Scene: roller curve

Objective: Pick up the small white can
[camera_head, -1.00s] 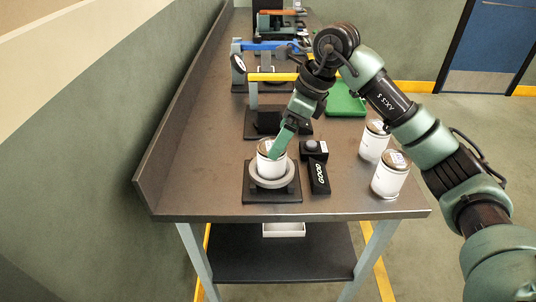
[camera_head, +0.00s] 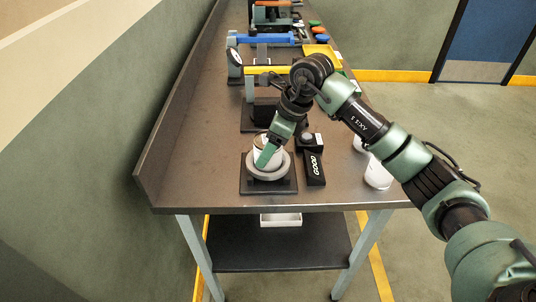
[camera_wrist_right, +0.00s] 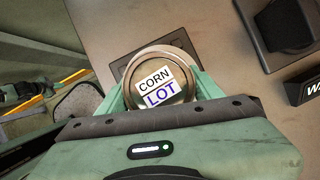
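A white can (camera_head: 265,142) stands upright in a round grey ring (camera_head: 268,174) on a dark square base near the table's front. Its metal lid (camera_wrist_right: 160,82), labelled "CORN LOT", shows in the right wrist view. My right gripper (camera_head: 266,155) reaches down over this can, with one finger on each side of it. I see no clear gap, but cannot tell whether the fingers grip it. Two more white cans stand at the right table edge, the nearer one (camera_head: 378,175) partly hidden by my right arm and the farther one mostly hidden. My left gripper is out of view.
A black block marked "GOOD" (camera_head: 315,168) and a dark box with a round grey button (camera_head: 307,140) sit right of the ring. A yellow-barred fixture (camera_head: 268,70) and a blue-barred one (camera_head: 262,39) stand farther back. A wall lines the table's left side.

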